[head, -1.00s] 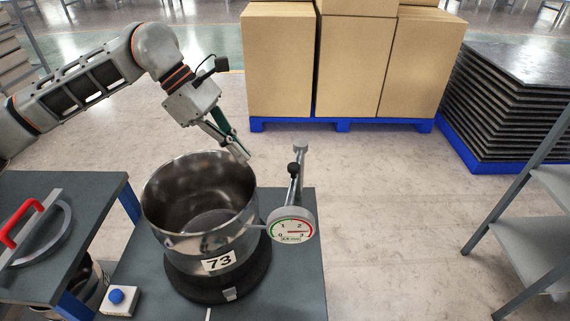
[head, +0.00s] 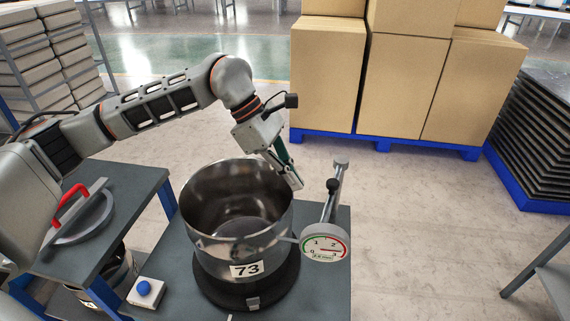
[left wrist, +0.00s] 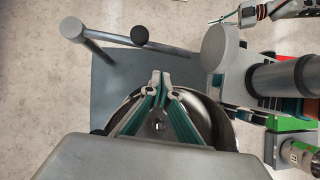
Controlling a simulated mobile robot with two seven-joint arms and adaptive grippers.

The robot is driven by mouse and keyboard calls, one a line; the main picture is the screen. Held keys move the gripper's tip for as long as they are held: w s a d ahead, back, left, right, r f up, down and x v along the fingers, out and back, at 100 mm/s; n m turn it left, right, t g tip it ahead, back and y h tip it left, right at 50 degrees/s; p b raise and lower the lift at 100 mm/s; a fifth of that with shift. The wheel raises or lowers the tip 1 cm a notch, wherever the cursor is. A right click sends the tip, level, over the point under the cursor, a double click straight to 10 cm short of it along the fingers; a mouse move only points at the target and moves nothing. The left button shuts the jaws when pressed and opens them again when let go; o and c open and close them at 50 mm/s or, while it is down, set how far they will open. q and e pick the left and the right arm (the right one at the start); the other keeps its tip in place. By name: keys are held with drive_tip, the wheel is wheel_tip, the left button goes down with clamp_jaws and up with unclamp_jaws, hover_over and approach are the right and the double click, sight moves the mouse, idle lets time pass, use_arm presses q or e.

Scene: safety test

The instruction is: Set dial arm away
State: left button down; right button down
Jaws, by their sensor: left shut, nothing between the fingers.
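The dial arm (head: 327,210) is a grey bar with a black knob (head: 333,187) and a round dial (head: 325,248) at its near end. It stands at the right side of a steel pot (head: 236,243) marked 73. My left gripper (head: 297,185) is shut and empty, pointing down near the pot's right rim, left of the bar and apart from it. In the left wrist view the fingertips (left wrist: 160,76) lie below the bar and its knob (left wrist: 139,34). My right gripper (left wrist: 228,18) seems to show at the top right of that view; its jaws are unclear.
The pot stands on a black round base on a grey table (head: 335,290). A blue button box (head: 146,291) is at its left. A lid with a red handle (head: 78,208) lies on the left table. Boxes on a blue pallet (head: 385,142) stand behind.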

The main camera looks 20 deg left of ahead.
sight(325, 207)
use_arm(q)
drive_tip(key=d+f, duration=0.4)
drive_tip(key=d, duration=0.1)
use_arm(e)
drive_tip(key=shift+d+f, duration=0.1)
drive_tip(key=shift+f, duration=0.1)
use_arm(q)
drive_tip(key=shift+d, duration=0.1)
use_arm(e)
drive_tip(key=shift+s, duration=0.1)
use_arm(q)
drive_tip(key=shift+d+n, duration=0.3)
drive_tip(key=shift+d, duration=0.15)
use_arm(e)
drive_tip(key=shift+w+d+r, duration=0.1)
drive_tip(key=shift+w+d, duration=0.25)
